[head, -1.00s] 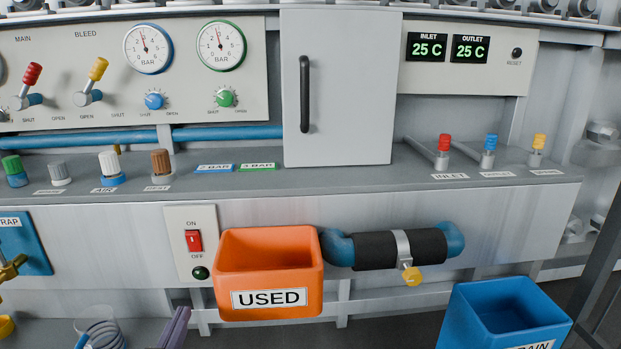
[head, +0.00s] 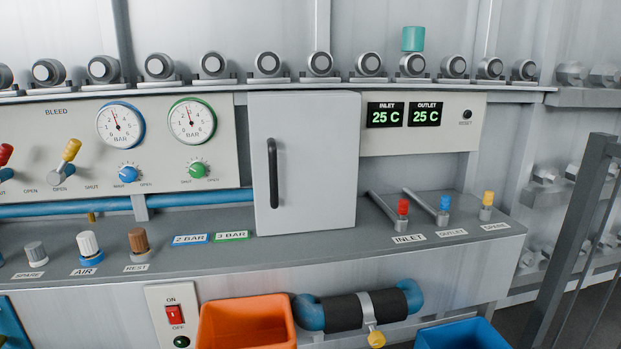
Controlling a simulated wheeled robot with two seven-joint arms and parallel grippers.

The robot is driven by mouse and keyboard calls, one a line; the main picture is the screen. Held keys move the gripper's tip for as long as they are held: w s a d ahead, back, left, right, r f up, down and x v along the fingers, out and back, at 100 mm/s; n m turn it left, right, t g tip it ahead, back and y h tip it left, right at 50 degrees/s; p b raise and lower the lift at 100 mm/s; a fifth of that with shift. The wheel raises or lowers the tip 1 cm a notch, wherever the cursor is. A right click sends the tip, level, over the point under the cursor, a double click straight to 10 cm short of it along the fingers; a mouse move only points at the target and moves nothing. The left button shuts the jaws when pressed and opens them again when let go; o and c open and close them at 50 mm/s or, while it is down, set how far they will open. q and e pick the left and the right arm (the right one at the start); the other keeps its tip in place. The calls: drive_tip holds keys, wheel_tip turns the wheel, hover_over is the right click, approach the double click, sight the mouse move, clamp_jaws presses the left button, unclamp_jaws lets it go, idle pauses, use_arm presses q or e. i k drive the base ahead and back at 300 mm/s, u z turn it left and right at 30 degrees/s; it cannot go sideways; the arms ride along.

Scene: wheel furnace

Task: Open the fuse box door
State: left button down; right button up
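The fuse box door (head: 315,160) is a light grey panel in the middle of the head view, standing on the grey shelf between the gauge panel and the temperature panel. It looks shut. Its black vertical handle (head: 272,173) is on the left side of the door. Neither of my grippers shows in the head view.
The grey shelf (head: 350,222) carries capped connectors on both sides of the door. An orange bin (head: 247,322) and a blue bin (head: 462,334) are below. A dark metal frame (head: 572,240) stands at the right. The space before the door is clear.

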sight(305, 149)
drive_tip(key=k, duration=0.15)
drive_tip(key=z, duration=0.7)
drive_tip(key=i, duration=0.55)
